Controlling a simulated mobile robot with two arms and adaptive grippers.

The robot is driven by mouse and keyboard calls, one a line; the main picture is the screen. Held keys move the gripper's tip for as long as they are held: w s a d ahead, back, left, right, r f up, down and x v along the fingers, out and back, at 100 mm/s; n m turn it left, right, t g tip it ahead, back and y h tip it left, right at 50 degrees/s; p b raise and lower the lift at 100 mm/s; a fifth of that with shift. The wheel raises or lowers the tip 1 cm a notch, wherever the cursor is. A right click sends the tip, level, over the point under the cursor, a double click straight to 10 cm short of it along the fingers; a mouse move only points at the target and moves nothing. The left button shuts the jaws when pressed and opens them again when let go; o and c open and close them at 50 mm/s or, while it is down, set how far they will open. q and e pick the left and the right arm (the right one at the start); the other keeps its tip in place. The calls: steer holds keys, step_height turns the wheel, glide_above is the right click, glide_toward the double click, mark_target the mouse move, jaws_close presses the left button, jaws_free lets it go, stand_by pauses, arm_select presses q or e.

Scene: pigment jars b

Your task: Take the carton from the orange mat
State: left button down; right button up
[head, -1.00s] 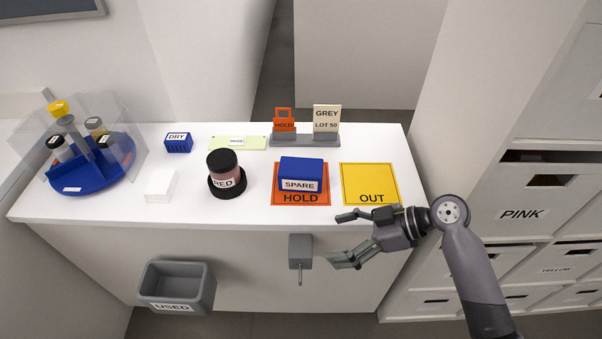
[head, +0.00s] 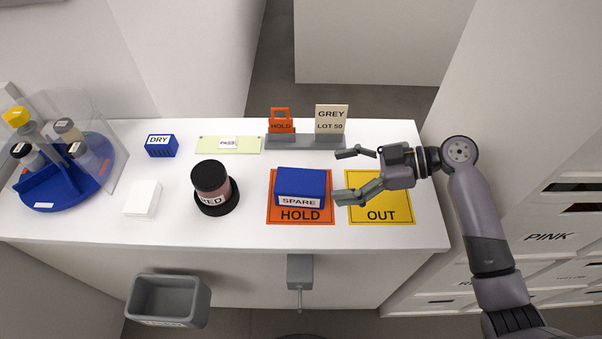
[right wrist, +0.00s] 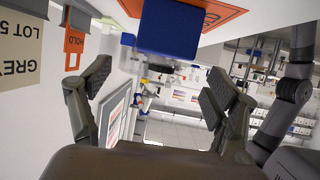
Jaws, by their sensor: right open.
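The carton is a blue box (head: 302,185) with a white SPARE label. It rests on the orange HOLD mat (head: 300,216) near the front of the counter. It also shows at the top of the right wrist view (right wrist: 169,26), beside the orange mat (right wrist: 215,12). My right gripper (head: 343,174) is open and empty, just to the right of the carton and above the yellow OUT mat (head: 385,214). Its two fingers point left toward the carton. They show apart in the right wrist view (right wrist: 155,90). My left gripper is not in view.
Behind the carton, a grey rack (head: 304,141) holds an orange HOLD tag (head: 281,121) and a GREY LOT 50 card (head: 331,120). A RED jar (head: 211,181) stands left on a black base. A blue DRY block (head: 161,146) and white stack (head: 142,198) are further left.

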mark_target(308, 181)
steer(key=x, duration=0.2)
steer(key=p+x, duration=0.1)
steer(key=shift+s+a+r, duration=0.1)
steer(key=shift+s+a, duration=0.15)
steer(key=shift+a, duration=0.2)
steer(key=p+x, duration=0.1)
steer(key=x, duration=0.1)
steer(key=shift+w+a, duration=0.1)
steer(key=shift+a, duration=0.15)
steer(key=shift+a+f, duration=0.3)
steer(key=shift+f, duration=0.05)
steer(key=shift+a+f, duration=0.1)
steer(key=shift+a, duration=0.05)
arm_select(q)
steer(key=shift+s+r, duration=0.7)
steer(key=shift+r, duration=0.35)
arm_select(e)
steer(key=c, duration=1.3)
steer(key=shift+o, duration=0.2)
